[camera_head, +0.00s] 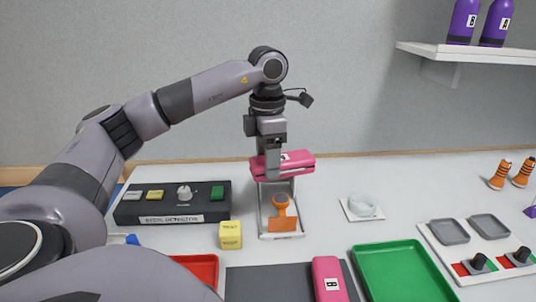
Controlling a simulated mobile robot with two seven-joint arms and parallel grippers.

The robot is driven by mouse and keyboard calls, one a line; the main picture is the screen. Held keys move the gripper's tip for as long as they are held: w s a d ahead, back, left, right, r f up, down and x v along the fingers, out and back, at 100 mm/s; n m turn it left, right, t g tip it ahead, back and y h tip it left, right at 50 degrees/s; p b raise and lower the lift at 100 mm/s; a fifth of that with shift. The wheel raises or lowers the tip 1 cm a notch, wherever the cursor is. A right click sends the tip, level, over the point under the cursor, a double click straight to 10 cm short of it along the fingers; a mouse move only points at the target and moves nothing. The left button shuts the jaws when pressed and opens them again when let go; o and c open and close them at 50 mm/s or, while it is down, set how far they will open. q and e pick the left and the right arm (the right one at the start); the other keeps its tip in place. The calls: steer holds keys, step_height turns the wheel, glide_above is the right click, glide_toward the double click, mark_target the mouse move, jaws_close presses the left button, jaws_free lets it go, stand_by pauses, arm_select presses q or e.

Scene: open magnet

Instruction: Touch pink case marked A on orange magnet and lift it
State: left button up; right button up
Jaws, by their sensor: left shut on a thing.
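My left gripper (271,172) is shut on a pink case (297,165) with a small white label whose letter is too small to read. It holds the case up, in front of the back wall, at the far end of a grey holder (266,228). The orange magnet (283,223) sits in that holder, below and nearer than the case. I cannot tell whether the case touches the holder. A second pink case (327,268), marked B, lies at the near edge on a dark grey mat (262,284). My right gripper is out of view.
A dark detector box (172,207) and a yellow cube (230,235) stand left of the holder. A green tray (402,275), a red tray (203,268) and a white board (465,272) lie nearer. Purple bottles (463,21) stand on a shelf (470,54).

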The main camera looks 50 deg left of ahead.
arm_select(q)
steer(key=shift+s+f, duration=0.1)
steer(key=shift+f, duration=0.85)
step_height(320, 180, down, 4)
steer(key=b, duration=0.3)
steer(key=shift+b, duration=0.35)
steer(key=shift+f+b, duration=0.3)
steer(key=shift+f, duration=0.2)
steer(key=shift+r+p, duration=1)
steer(key=shift+r, duration=0.15)
stand_by(1.5)
steer(key=shift+r+p, duration=0.95)
steer(key=shift+r, duration=2.25)
